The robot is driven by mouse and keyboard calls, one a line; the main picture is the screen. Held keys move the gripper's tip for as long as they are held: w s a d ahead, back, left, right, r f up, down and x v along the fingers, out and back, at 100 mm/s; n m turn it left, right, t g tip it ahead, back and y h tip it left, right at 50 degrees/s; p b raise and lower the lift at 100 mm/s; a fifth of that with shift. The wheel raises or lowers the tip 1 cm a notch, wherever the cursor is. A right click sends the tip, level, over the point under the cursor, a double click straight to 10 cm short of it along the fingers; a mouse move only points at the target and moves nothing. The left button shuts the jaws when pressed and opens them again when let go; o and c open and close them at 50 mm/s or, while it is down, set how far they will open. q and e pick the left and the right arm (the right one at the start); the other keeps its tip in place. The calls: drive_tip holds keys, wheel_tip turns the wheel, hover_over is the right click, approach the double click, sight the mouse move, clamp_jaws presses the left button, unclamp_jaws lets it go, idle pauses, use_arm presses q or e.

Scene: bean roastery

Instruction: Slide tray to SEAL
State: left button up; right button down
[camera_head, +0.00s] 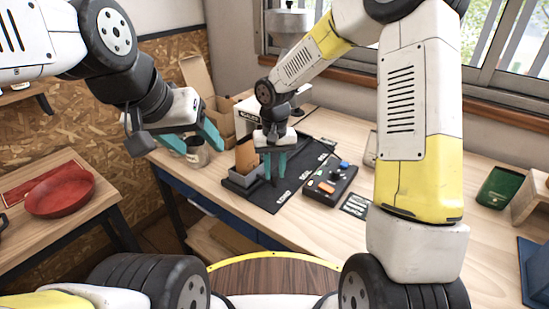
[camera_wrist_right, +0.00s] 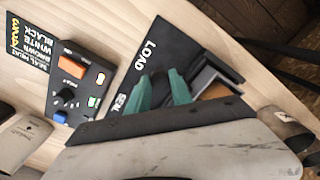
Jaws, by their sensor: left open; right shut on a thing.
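The dark tray (camera_head: 240,181) sits at the LOAD end of a black track plate (camera_head: 262,195), with a brown bag (camera_head: 246,156) standing in it. The tray also shows in the right wrist view (camera_wrist_right: 207,76). The LOAD mark (camera_head: 283,197) is at the near end, and the SEAL mark (camera_head: 305,173) is further along. My right gripper (camera_head: 274,180) points down beside the bag and is shut on the tray; the grip itself is mostly hidden. Its teal fingers (camera_wrist_right: 162,88) stand slightly apart in the wrist view. My left gripper (camera_head: 195,142) is open and empty, left of the track.
A control box (camera_head: 330,182) with orange and blue controls lies right of the track. A printed card (camera_head: 356,205) lies beside it. A glass jar (camera_head: 197,152) stands behind my left gripper. A white machine (camera_head: 312,125) stands at the back.

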idle(0.6)
drive_tip(key=w+d, duration=0.2)
drive_tip(key=w, duration=0.1)
drive_tip(key=w+d, duration=0.3)
drive_tip(key=w, duration=0.1)
drive_tip(key=w+d, duration=0.2)
drive_tip(key=w, duration=0.1)
drive_tip(key=shift+w+d, duration=0.3)
drive_tip(key=c, duration=1.1)
unclamp_jaws()
drive_tip(key=shift+r, duration=3.9)
drive_tip(key=shift+s+r, duration=0.1)
